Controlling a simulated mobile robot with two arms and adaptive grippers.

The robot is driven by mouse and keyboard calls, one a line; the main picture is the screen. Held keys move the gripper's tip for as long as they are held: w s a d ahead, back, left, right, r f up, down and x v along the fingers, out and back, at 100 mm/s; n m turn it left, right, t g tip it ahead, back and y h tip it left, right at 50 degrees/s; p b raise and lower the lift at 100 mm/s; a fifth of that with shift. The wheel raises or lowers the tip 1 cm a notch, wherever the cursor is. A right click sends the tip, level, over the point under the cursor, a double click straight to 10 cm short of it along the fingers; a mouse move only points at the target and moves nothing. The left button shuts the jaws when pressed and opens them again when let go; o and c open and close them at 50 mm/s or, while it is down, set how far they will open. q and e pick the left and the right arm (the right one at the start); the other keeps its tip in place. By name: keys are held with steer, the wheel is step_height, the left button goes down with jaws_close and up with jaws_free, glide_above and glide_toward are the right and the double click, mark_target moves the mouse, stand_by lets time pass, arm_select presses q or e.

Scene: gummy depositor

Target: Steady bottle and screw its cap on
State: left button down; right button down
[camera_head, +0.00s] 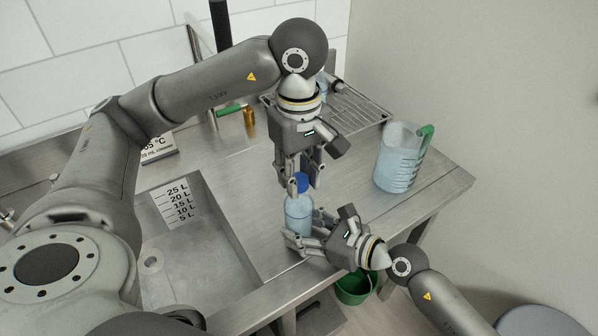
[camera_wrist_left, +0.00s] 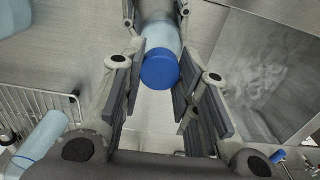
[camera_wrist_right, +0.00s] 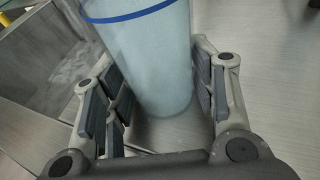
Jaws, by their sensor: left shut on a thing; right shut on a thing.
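The bottle (camera_head: 299,212), pale blue with a blue ring, stands upright near the front edge of the steel counter. The blue cap (camera_head: 301,182) sits at its top; how far it is threaded cannot be told. My left gripper (camera_head: 303,186) comes from above, shut on the cap. The left wrist view shows the cap (camera_wrist_left: 160,70) between the finger pads, with the bottle (camera_wrist_left: 160,35) beyond it. My right gripper (camera_head: 303,240) is low at the counter, shut around the bottle's lower body. The right wrist view shows the bottle (camera_wrist_right: 150,65) between its fingers.
A sink basin (camera_head: 185,265) with a litre scale lies left of the bottle. A jug with a green handle (camera_head: 398,160) stands to the right. A wire rack (camera_head: 352,110) is behind. A green bucket (camera_head: 353,288) sits below the front edge.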

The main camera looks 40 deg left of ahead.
mark_target(299, 179)
arm_select(q)
steer(key=shift+w+r, duration=0.15)
steer(key=shift+r, duration=2.75)
steer(key=shift+f, duration=2.75)
steer(key=shift+f, duration=0.1)
